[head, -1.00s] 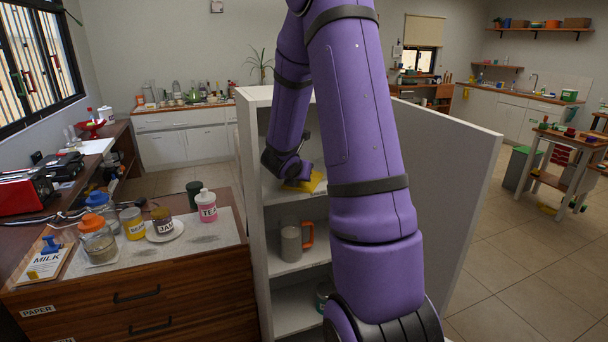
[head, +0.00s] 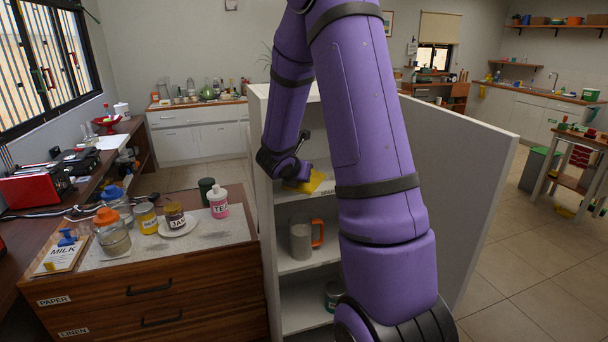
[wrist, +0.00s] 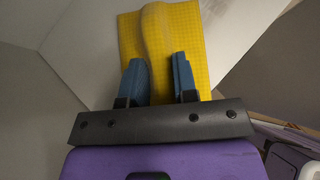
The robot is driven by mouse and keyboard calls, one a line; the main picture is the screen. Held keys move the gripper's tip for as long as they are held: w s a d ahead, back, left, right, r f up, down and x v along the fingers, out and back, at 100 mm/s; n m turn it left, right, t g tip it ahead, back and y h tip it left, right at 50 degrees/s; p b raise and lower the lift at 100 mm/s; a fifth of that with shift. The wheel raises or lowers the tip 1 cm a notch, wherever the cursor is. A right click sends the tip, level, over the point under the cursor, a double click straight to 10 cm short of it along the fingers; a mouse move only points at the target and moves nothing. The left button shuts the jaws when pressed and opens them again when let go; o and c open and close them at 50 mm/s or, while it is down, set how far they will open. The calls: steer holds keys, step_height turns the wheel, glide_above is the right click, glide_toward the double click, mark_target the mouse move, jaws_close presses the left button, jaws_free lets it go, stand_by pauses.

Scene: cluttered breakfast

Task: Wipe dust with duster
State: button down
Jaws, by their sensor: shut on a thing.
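The duster is a yellow cloth (wrist: 195,40), and it also shows in the head view (head: 312,184) on the upper shelf of the white cabinet (head: 302,208). My gripper (wrist: 158,78) has two blue fingers on either side of a raised fold of the cloth and is shut on it. The cloth lies spread against the pale shelf surface. In the head view my purple arm reaches into the cabinet and hides part of the shelf.
A mug with an orange handle (head: 301,240) stands on the shelf below. The cabinet's open door panel (head: 455,180) is at the right.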

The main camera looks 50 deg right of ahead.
steer(key=shift+w+a+r+t, duration=0.15)
steer(key=shift+w+a+t, duration=0.15)
steer(key=shift+w+a, duration=0.5)
steer(key=shift+d, duration=0.1)
steer(key=shift+s+d+r, duration=0.2)
steer(key=shift+s+d, duration=0.2)
steer(key=shift+d, duration=0.3)
steer(key=shift+s+d+f, duration=0.15)
steer(key=shift+s+d, duration=0.5)
steer(key=shift+d, duration=0.45)
steer(key=shift+s+d+f, duration=0.1)
steer(key=shift+s+d, duration=0.6)
steer(key=shift+d, duration=0.4)
steer(key=shift+s+d+f, duration=0.15)
steer(key=shift+s+d, duration=0.5)
steer(key=shift+d, duration=0.45)
steer(key=shift+d, duration=0.1)
steer(key=shift+s+d, duration=0.5)
steer(key=shift+d, duration=0.4)
steer(key=shift+s+d, duration=0.55)
steer(key=shift+d, duration=0.35)
steer(key=shift+s+d, duration=0.5)
steer(key=shift+d, duration=0.4)
steer(key=shift+a, duration=0.1)
steer(key=shift+w+a+r, duration=0.1)
steer(key=shift+w+a, duration=0.3)
steer(key=shift+a, duration=0.25)
steer(key=shift+w+a+r, duration=0.1)
steer(key=shift+w+a, duration=0.3)
steer(key=shift+a, duration=0.25)
